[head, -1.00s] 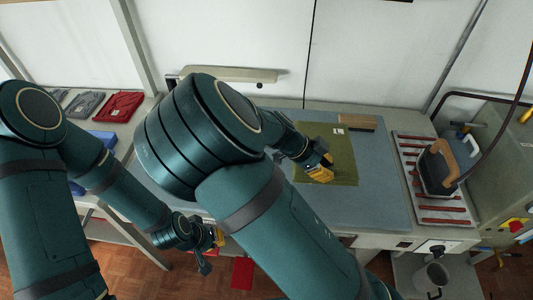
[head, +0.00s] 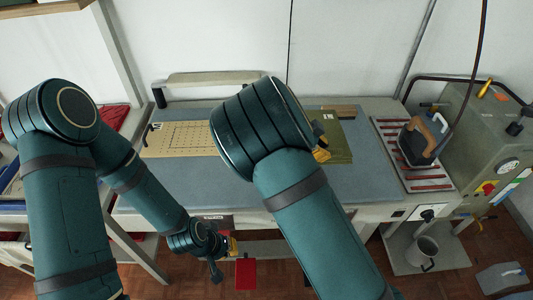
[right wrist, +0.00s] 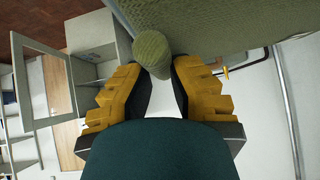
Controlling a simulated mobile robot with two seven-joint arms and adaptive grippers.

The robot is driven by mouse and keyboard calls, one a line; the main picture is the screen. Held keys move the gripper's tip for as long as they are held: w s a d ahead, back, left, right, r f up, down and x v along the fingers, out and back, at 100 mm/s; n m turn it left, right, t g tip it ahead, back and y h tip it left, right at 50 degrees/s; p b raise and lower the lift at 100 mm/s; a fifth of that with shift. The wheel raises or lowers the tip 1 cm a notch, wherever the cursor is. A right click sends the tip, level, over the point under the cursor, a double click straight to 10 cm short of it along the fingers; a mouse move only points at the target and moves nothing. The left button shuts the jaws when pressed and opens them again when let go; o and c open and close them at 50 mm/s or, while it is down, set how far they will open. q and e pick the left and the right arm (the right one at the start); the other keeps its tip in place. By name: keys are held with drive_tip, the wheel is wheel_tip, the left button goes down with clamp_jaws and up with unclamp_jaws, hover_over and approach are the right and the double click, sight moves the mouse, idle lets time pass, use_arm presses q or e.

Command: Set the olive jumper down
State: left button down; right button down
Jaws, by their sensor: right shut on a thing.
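The olive jumper (head: 339,142) shows as a flat folded piece at the right-middle of the blue-grey work mat (head: 372,182), partly hidden behind my right arm. My right gripper (head: 320,150) is at its left edge, mostly hidden by my arm with only a yellow finger showing. In the right wrist view, my right gripper (right wrist: 160,85) is shut on a rolled bit of the olive jumper (right wrist: 205,20), whose cloth spreads across the top. I cannot tell whether the jumper touches the mat. My left gripper (head: 228,245) hangs in front of the table edge, too small to read.
A beige ruled board (head: 180,138) lies at the mat's left. A wooden block (head: 340,110) lies behind the jumper. An iron (head: 422,138) stands on a red-striped rest (head: 390,132) at right, by a grey machine (head: 480,140). The mat's front right is clear.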

drive_tip(key=shift+f, duration=0.4)
wheel_tip(320, 180, down, 9)
drive_tip(key=shift+w+f, duration=0.1)
drive_tip(key=c, duration=1)
unclamp_jaws()
drive_tip(key=v, duration=1.2)
